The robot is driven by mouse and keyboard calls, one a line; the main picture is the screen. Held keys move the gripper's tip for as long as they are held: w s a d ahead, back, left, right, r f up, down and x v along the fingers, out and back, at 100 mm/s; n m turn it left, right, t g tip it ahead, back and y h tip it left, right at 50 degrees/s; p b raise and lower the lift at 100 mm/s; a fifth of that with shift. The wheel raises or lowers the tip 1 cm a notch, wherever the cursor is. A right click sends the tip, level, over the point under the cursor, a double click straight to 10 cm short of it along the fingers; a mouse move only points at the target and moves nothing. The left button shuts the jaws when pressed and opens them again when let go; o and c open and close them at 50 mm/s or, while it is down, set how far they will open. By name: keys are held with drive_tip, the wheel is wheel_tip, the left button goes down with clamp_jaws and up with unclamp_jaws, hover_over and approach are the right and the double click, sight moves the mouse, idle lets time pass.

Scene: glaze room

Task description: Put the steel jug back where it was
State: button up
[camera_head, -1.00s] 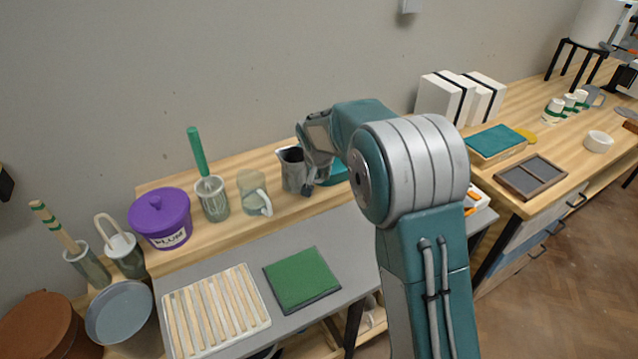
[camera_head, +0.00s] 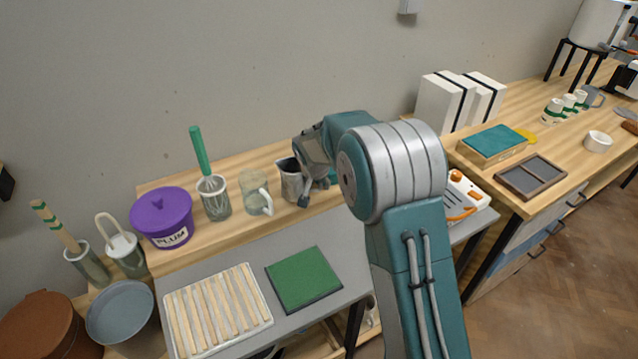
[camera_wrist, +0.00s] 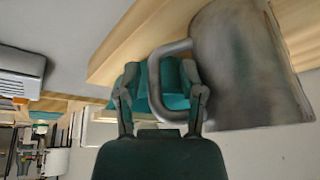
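The steel jug (camera_head: 290,182) is grey metal and appears to stand upright on the wooden shelf along the wall, right of the glass jug (camera_head: 256,194). In the wrist view the jug (camera_wrist: 245,70) fills the upper right, and its looped handle (camera_wrist: 155,85) lies between my fingers. My gripper (camera_wrist: 160,80) is open, its two fingers apart with visible gaps beside the handle. In the head view my gripper (camera_head: 312,190) is just right of the jug and partly covers its handle side.
A jar with a green-handled whisk (camera_head: 213,200) and a purple PLUM tub (camera_head: 162,217) stand further left. A teal object (camera_wrist: 172,85) shows behind the handle. The grey table in front holds a green pad (camera_head: 303,279) and a slatted rack (camera_head: 217,310).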

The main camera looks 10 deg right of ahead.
drive_tip(key=shift+a, duration=0.1)
drive_tip(key=s+d+r, duration=0.1)
drive_tip(key=s+r, duration=0.5)
drive_tip(key=r, duration=0.2)
drive_tip(key=s+d+r, duration=0.1)
drive_tip(key=s+r, duration=0.4)
drive_tip(key=r, duration=0.4)
drive_tip(key=s+d+r+n, duration=0.1)
drive_tip(key=s+d+n, duration=0.1)
drive_tip(key=s, duration=1.2)
drive_tip(key=s+d+r+n+t+y, duration=0.1)
drive_tip(key=s+d, duration=0.3)
drive_tip(key=s, duration=1)
drive_tip(key=shift+d+n, duration=0.3)
drive_tip(key=shift+n, duration=0.4)
